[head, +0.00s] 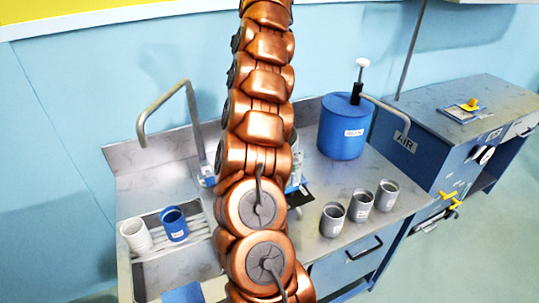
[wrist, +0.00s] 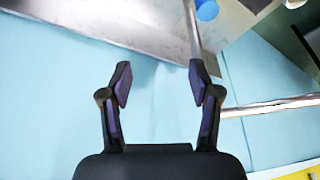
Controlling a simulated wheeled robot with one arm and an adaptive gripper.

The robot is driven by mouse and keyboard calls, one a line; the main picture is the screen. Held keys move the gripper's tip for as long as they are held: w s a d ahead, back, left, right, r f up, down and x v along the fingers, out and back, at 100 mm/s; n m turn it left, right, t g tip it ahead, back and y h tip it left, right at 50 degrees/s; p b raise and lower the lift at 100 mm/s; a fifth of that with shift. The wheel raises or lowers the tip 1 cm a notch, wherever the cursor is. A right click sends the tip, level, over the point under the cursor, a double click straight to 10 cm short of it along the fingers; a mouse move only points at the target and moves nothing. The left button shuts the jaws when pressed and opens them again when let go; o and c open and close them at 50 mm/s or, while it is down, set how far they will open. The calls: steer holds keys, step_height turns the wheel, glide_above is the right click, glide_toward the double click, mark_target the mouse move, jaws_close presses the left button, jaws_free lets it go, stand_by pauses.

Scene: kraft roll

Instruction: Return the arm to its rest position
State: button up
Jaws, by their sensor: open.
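My copper-coloured arm (head: 262,130) rises through the middle of the head view and runs out of its top edge, so my gripper is outside that view. In the wrist view my gripper (wrist: 160,80) has its two dark fingers spread apart. Nothing is between the fingers; only pale blue wall (wrist: 158,115) shows behind them. The arm hides part of the counter behind it.
A metal counter (head: 335,178) holds a blue canister (head: 343,128), three grey cups (head: 360,205) and a curved tap (head: 165,105). A white cup (head: 136,236) and a blue cup (head: 174,224) stand at the left sink. A blue cabinet (head: 440,150) stands right.

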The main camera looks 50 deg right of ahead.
steer(key=shift+r, duration=0.4)
steer(key=a+n+g+y, duration=0.2)
steer(key=a, duration=2.3)
steer(key=s+a+f+g+b, duration=0.1)
steer(key=s+a+f, duration=0.4)
steer(key=s+a, duration=0.65)
steer(key=s+a+f+m+g+h, duration=0.1)
steer(key=s+a+f, duration=0.2)
steer(key=s+f, duration=0.3)
steer(key=s+a+f+m+g+h, duration=0.1)
steer(key=s+a+f, duration=0.3)
steer(key=s, duration=1.1)
step_height(320, 180, down, 3)
steer(key=shift+g+b, duration=0.4)
